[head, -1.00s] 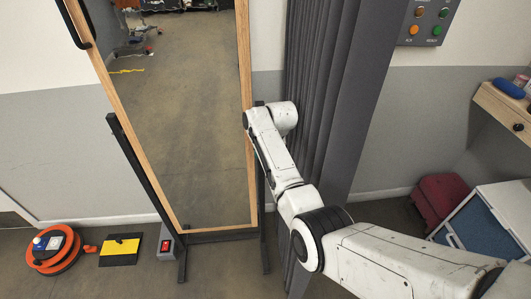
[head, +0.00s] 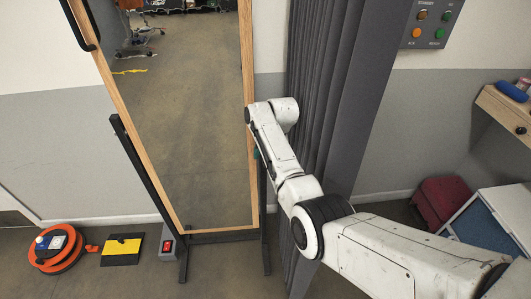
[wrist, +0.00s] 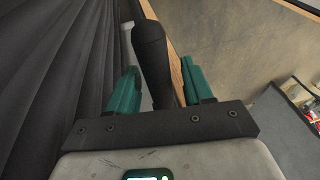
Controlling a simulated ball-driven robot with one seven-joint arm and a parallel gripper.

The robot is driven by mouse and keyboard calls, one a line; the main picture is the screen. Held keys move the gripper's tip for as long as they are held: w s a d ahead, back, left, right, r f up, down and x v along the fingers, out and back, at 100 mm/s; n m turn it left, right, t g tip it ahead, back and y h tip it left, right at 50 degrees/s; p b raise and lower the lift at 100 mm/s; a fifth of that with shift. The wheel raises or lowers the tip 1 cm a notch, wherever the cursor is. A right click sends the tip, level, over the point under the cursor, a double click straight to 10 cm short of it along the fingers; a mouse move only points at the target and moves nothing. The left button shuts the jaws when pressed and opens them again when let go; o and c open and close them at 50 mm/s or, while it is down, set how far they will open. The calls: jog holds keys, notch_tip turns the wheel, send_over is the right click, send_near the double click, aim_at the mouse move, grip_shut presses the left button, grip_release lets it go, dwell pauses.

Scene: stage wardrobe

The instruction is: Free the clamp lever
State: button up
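The clamp lever (wrist: 150,58), a black rounded handle, shows in the wrist view beside the mirror's wooden edge. My gripper (wrist: 160,68) has its two green fingers apart, one on each side of the lever. A gap shows between the lever and the right finger; the left finger is close to it, and contact cannot be told. In the head view the tall mirror (head: 190,130) leans in its black stand (head: 143,175). My arm hides the lever there, and only a bit of green finger shows by the mirror's right edge.
A dark pleated curtain (head: 345,90) hangs close on the right of my gripper in the head view. An orange cable reel (head: 58,262), a yellow-and-black plate (head: 122,249) and a red-switched box (head: 168,249) are on the floor at left. A control panel (head: 430,22) is on the wall.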

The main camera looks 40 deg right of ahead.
jog(key=v, duration=1)
jog(key=shift+r, duration=0.4)
jog(key=shift+s+f, duration=0.1)
jog(key=shift+s, duration=0.05)
jog(key=s+a+f+n+h, duration=0.1)
jog(key=s+a+f+n, duration=0.1)
jog(key=s+a+f, duration=0.3)
jog(key=s+a+f+n, duration=0.1)
jog(key=s+a+f, duration=0.25)
jog(key=s, duration=0.35)
jog(key=s+a+n+t, duration=0.15)
jog(key=s+a, duration=0.25)
jog(key=s, duration=0.4)
jog(key=s+a+n, duration=0.2)
jog(key=s+a, duration=0.3)
jog(key=s, duration=0.3)
jog(key=s+d+f+g, duration=0.1)
jog(key=s+f+g, duration=0.3)
jog(key=s, duration=0.6)
notch_tip(320, 180, down, 2)
jog(key=shift+s+d+f, duration=0.1)
jog(key=shift+s+d, duration=0.2)
jog(key=shift+s, duration=0.05)
